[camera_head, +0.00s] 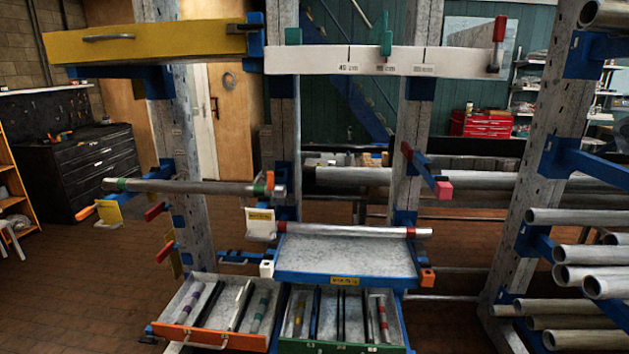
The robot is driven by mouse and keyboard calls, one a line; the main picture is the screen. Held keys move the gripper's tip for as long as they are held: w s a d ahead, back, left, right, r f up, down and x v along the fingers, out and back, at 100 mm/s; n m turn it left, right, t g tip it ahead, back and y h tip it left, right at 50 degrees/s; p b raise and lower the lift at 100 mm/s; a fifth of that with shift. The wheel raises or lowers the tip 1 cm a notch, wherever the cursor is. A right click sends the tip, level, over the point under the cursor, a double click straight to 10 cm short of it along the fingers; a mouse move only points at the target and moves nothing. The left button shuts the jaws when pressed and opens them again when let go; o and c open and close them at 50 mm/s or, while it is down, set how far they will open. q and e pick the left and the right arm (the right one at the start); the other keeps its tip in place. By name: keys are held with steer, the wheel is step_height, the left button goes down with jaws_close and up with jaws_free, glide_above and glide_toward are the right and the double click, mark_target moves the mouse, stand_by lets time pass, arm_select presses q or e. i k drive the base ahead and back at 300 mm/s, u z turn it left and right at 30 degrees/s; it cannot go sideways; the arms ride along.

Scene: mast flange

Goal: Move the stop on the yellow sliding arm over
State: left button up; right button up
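A long yellow beam or drawer front (150,45) with a metal handle (109,37) juts out at the upper left. A small dark piece (241,28) sits near its right end, beside a blue bracket (256,38). Lower left, an orange-tipped arm (86,213) has an upright yellow plate (109,212) beside it. I cannot tell for sure which of these is the sliding arm's stop. Neither of my grippers shows.
A white marked beam (340,60) with a green upright piece (386,34) and a red-handled lever (499,30) is at the top. Below are a blue-edged tray (345,262) and open drawers with orange (210,337) and green fronts (330,347). Pipes (575,216) project at right.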

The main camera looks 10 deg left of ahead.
mark_target(88, 210)
steer(key=u, duration=1.7)
steer(key=k, duration=0.1)
steer(key=z, duration=0.15)
